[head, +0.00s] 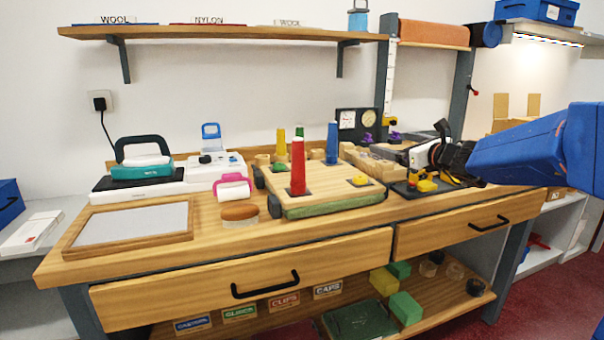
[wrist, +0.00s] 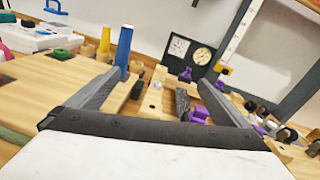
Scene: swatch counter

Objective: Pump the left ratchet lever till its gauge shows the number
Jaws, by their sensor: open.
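Purple parts, which look like the lever handles, sit below the panel: a left one (head: 367,138) and a right one (head: 393,136). Which lever belongs to which gauge is unclear. My gripper (head: 440,150) is over the counter's right side. In the wrist view its fingers (wrist: 160,79) are open, apart and empty, short of the panel.
A wooden board with red (head: 298,165), blue (head: 332,142), yellow and green cones stands left of my gripper. The blue cone (wrist: 123,47) shows near the left finger. A dark post (head: 385,70) rises behind. A shelf (head: 220,33) hangs above the counter.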

